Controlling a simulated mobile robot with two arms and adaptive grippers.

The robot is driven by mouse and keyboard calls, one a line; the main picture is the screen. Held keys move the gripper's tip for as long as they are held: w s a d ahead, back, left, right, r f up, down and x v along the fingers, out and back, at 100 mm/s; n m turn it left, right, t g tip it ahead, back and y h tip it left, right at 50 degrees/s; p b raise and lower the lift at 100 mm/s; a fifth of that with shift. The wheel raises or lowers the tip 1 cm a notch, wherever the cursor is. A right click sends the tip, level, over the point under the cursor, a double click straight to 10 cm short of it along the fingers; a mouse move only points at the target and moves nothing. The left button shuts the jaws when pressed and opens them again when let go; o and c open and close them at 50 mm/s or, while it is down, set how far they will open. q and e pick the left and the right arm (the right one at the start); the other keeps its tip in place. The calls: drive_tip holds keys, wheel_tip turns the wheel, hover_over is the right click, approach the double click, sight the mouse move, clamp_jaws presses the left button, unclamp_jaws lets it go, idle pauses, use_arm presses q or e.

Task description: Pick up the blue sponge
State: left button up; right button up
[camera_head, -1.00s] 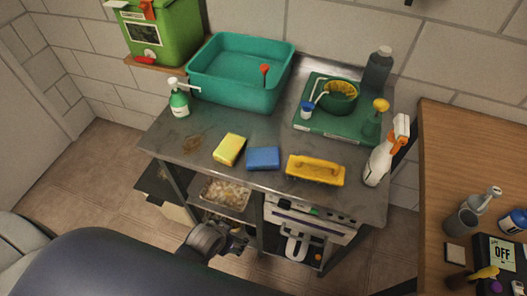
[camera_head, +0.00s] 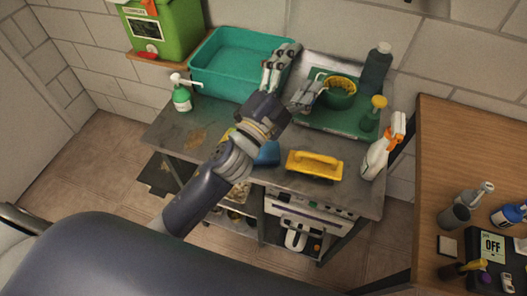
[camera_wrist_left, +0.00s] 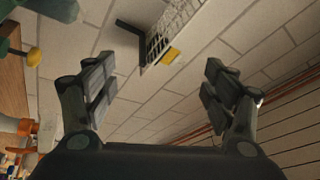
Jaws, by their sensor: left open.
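The blue sponge (camera_head: 267,154) lies on the grey metal table (camera_head: 170,132) near its front edge. My left forearm and wrist cover part of it in the head view. My left gripper (camera_head: 290,75) is open and empty, raised past the sponge near the teal basin and the green tray. In the left wrist view my left gripper (camera_wrist_left: 158,90) has its fingers wide apart, with only wall and fixtures between them; the sponge does not show there. My right gripper is not in view.
The yellow sponge is mostly hidden behind my arm. The teal basin (camera_head: 215,85), green tray (camera_head: 340,125) and white spray bottle (camera_head: 378,158) crowd the table. A soap bottle (camera_head: 181,97) stands at left.

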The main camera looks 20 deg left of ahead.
use_arm(q)
drive_tip(key=s+d+r+m+g+h, duration=0.25)
drive_tip(key=d+m+g+h, duration=0.25)
drive_tip(key=d+m+h, duration=0.3)
drive_tip(key=s+d+r+m+g+h, duration=0.25)
drive_tip(key=d+m+g+h, duration=0.3)
drive_tip(key=m, duration=0.55)
drive_tip(key=s+d+f+m+g+y, duration=0.2)
drive_tip(key=s+d+f+m+g, duration=0.25)
drive_tip(key=m+g, duration=0.35)
drive_tip(key=m+g+y+p, duration=0.2)
drive_tip(key=m+y, duration=0.4)
drive_tip(key=y, duration=1.3)
hover_over(263, 150)
drive_tip(key=shift+h, duration=0.25)
wheel_tip(263, 150, down, 21)
drive_tip(key=shift+s+d+r, duration=0.1)
wheel_tip(263, 150, down, 5)
drive_tip(key=p, duration=0.2)
drive_tip(key=shift+f+p, duration=0.2)
drive_tip(key=shift+p, duration=0.15)
drive_tip(key=shift+f, duration=0.2)
drive_tip(key=c, duration=0.8)
